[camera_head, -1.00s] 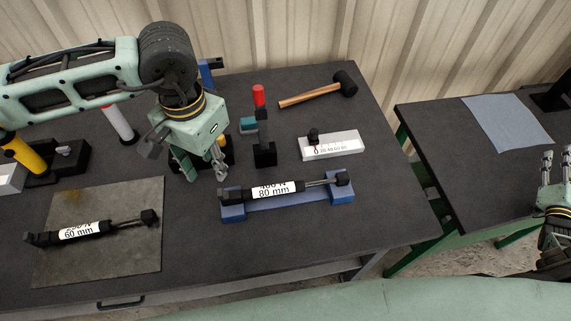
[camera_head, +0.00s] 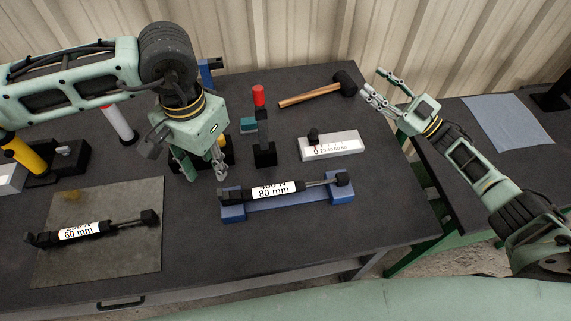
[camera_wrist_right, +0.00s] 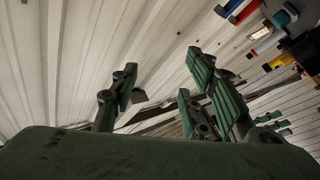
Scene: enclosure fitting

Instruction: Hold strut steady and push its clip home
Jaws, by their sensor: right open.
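A black strut labelled 80 mm (camera_head: 272,189) lies in a blue cradle (camera_head: 285,202), its rod end to the right. A second strut, labelled 60 mm (camera_head: 80,231), lies on a grey mat (camera_head: 120,262) at the left. Black end fittings sit on both struts; I cannot make out a separate clip. My left gripper (camera_head: 206,177) hangs open above the table, behind and left of the cradle, touching neither strut. My right gripper (camera_head: 370,84) is open and empty beyond the table's right edge, near the mallet head. Its fingers also show in the right wrist view (camera_wrist_right: 165,105), with nothing between them.
A second table (camera_head: 470,165) with a blue-grey sheet (camera_head: 507,122) is at the right. A small brownish spot (camera_head: 72,196) shows on the mat.

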